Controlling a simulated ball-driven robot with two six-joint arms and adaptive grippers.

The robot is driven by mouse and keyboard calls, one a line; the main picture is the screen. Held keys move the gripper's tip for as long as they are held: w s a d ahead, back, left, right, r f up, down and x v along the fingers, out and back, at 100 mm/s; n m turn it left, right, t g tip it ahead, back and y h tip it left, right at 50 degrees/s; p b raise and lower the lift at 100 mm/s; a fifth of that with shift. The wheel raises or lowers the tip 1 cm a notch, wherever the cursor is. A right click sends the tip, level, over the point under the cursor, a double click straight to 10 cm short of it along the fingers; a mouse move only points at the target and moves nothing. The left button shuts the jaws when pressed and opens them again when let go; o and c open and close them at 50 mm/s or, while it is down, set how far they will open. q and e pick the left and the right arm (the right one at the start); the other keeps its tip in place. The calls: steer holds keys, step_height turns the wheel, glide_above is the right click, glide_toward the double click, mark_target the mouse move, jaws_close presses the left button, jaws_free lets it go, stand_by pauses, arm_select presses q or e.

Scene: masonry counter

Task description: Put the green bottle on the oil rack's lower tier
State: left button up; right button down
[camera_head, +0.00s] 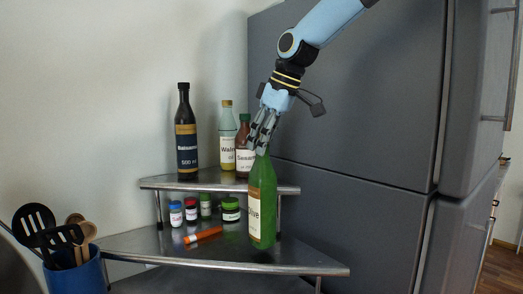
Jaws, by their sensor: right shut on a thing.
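The green bottle (264,205) stands about upright in front of the oil rack's right part, with an "Olive" label on its left side. Its base shows against the rack's lower tier (160,246); I cannot tell whether it touches. My right gripper (261,146) comes down from above and is shut on the bottle's neck, hiding its top. The upper tier (157,183) is a metal shelf behind the bottle. My left gripper is not in view.
A dark balsamic bottle (187,135), a walnut oil bottle (227,140) and a sesame bottle (243,155) stand on the upper tier. Several small jars (231,210) and a fallen orange jar (203,235) are on the lower tier. A blue utensil holder (75,277) is at left; a grey fridge (350,150) is at right.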

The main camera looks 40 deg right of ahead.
steer(key=shift+f, duration=0.9)
steer(key=shift+d+f, duration=0.1)
steer(key=shift+f, duration=0.05)
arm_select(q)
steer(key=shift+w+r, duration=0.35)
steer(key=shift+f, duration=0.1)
arm_select(e)
steer(key=c, duration=1.1)
jaws_free()
steer(key=shift+s+f, duration=0.1)
steer(key=shift+o, duration=0.2)
